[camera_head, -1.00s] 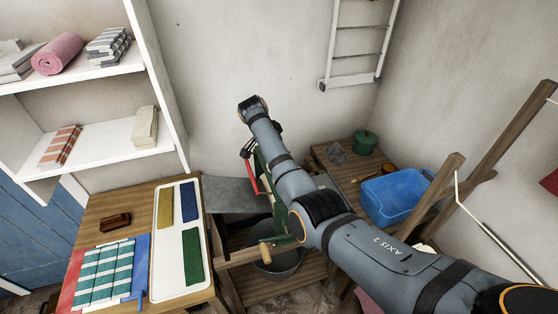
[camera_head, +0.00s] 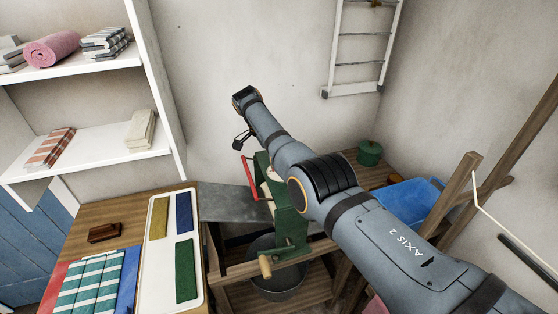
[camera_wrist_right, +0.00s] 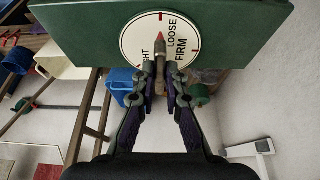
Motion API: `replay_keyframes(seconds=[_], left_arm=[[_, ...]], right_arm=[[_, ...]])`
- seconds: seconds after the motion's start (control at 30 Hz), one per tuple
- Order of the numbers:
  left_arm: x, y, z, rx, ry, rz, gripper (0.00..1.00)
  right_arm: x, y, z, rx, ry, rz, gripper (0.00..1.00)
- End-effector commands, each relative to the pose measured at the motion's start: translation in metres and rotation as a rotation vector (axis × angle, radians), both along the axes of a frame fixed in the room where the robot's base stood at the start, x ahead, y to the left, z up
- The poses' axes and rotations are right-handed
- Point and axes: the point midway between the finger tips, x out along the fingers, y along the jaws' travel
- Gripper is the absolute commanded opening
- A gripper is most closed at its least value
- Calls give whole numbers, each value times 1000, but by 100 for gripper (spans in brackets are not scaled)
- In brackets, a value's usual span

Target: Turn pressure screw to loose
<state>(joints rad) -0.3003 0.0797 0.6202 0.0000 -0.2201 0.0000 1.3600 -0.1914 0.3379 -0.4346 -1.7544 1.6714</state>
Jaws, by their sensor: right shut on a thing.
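The green mangle (camera_head: 287,213) stands beyond the wooden table, partly behind my right arm, with a red lever (camera_head: 250,178) on its left. In the right wrist view its green plate (camera_wrist_right: 85,30) carries a white dial (camera_wrist_right: 135,40) lettered LOOSE, FIRM and a partly covered word ending in "GHT". The pressure screw's red-tipped pointer (camera_wrist_right: 160,44) lies over the dial, pointing up toward a mark at the top edge, left of LOOSE. My right gripper (camera_wrist_right: 160,76) is shut on the pressure screw. My left gripper is not in view.
A grey tub (camera_head: 277,280) sits under the mangle, below a wooden-handled crank (camera_head: 265,266). The table holds a white tray (camera_head: 155,270) and folded cloths. A blue basin (camera_head: 410,205) and wooden posts (camera_head: 455,190) stand right. White shelves (camera_head: 95,155) are at left.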

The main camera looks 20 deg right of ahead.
Motion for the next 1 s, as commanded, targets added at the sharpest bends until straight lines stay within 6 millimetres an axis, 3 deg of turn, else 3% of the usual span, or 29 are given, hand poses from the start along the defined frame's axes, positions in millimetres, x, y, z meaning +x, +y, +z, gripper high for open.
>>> replay_keyframes(seconds=[0.27, 0.3, 0.47, 1.0], left_arm=[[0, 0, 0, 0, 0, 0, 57], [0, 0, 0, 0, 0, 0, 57], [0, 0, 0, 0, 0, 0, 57], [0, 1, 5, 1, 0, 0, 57]], right_arm=[[1, 0, 2, 1, -5, -1, 0], [1, 0, 2, 1, -5, -1, 12], [1, 0, 1, 1, -4, -1, 34], [0, 0, 1, 1, 0, 13, 34]])
